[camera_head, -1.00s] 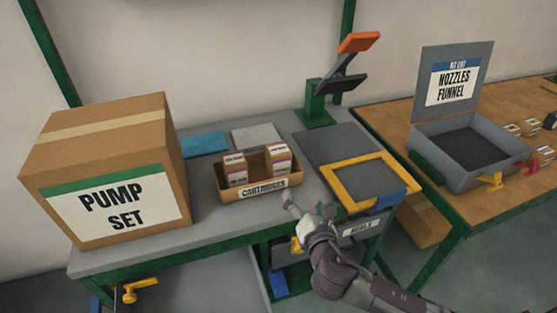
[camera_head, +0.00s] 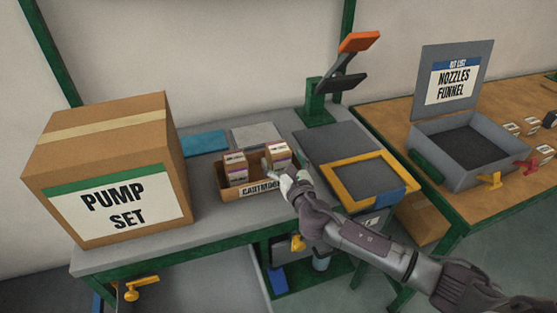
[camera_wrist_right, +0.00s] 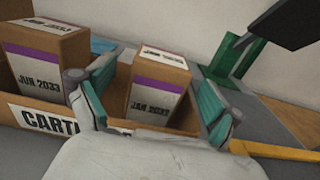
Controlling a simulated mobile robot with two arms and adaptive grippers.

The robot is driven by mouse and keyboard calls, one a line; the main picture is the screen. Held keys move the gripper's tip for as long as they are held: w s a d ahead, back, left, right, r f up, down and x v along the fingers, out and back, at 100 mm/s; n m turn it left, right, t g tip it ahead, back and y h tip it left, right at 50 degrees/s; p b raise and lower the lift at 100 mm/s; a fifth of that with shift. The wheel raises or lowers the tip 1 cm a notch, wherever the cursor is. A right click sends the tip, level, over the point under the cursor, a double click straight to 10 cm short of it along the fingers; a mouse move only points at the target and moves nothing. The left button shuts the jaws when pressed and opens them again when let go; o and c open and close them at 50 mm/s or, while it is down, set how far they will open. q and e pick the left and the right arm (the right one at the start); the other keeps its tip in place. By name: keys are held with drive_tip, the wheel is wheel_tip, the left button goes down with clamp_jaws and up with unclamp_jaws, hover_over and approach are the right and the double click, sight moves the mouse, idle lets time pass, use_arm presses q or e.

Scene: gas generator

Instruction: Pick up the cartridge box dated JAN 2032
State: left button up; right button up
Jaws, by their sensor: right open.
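The cartridge box with a purple band reading JAN 2032 (camera_wrist_right: 155,92) stands upright at the right end of the open cardboard tray marked CARTRIDGES (camera_head: 226,190). It also shows in the head view (camera_head: 278,152). My right gripper (camera_head: 275,170) is open at the tray's front right. In the wrist view its two fingers appear on either side of the JAN 2032 box; contact cannot be seen. A second box, reading JUN 2033 (camera_wrist_right: 40,75), stands at the left in the tray, and it shows in the head view (camera_head: 236,168). My left gripper is out of view.
A big PUMP SET carton (camera_head: 110,170) stands left on the grey bench. A yellow-framed tray (camera_head: 335,188) lies right of the cartridges, with a green stand (camera_head: 318,105) behind. An open grey bin (camera_head: 465,150) sits on the wooden table.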

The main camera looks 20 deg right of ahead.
sight(278, 151)
drive_tip(key=w, duration=0.4)
drive_tip(key=shift+s, duration=0.1)
drive_tip(key=shift+r, duration=0.1)
drive_tip(key=c, duration=1.3)
